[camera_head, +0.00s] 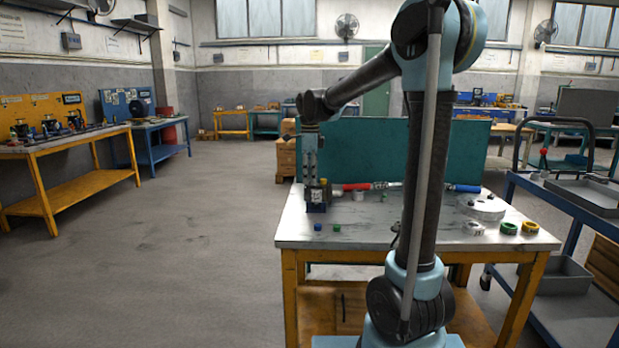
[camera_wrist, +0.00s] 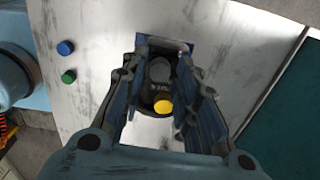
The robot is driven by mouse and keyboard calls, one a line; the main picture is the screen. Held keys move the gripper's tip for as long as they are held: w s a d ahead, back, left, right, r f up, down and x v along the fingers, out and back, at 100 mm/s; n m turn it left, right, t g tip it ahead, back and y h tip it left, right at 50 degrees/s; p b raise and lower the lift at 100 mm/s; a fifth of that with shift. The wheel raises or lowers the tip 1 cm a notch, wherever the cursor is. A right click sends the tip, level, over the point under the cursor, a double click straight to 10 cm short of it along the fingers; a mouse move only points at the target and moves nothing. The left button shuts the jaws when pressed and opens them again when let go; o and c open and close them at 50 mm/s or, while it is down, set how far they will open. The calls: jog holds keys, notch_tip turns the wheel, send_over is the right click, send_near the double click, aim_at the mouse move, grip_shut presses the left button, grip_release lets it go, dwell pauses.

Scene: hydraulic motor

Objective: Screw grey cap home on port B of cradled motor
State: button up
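The dark motor (camera_head: 317,196) sits upright in its cradle on the metal table; the cradle's blue edge shows in the wrist view (camera_wrist: 183,46). My gripper (camera_head: 311,172) points straight down over the motor. In the wrist view my gripper's (camera_wrist: 166,78) two fingers stand apart on either side of the motor's top. Between them is a round grey piece, which looks like the grey cap (camera_wrist: 159,69), on or just above the motor; contact is unclear. A yellow cap (camera_wrist: 163,106) shows beside it on the motor. The port and threads are hidden.
A blue cap (camera_wrist: 65,47) and a green cap (camera_wrist: 69,76) lie on the table beside the motor. Red-handled (camera_head: 356,187) and blue-handled (camera_head: 466,188) tools lie behind. A pale disc (camera_head: 486,207) and several rings (camera_head: 509,228) are at the right. A teal panel (camera_head: 345,150) stands behind.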

jog(key=shift+r, duration=1.75)
jog(key=o, duration=0.6)
jog(key=shift+c, duration=0.2)
jog(key=shift+r, duration=3)
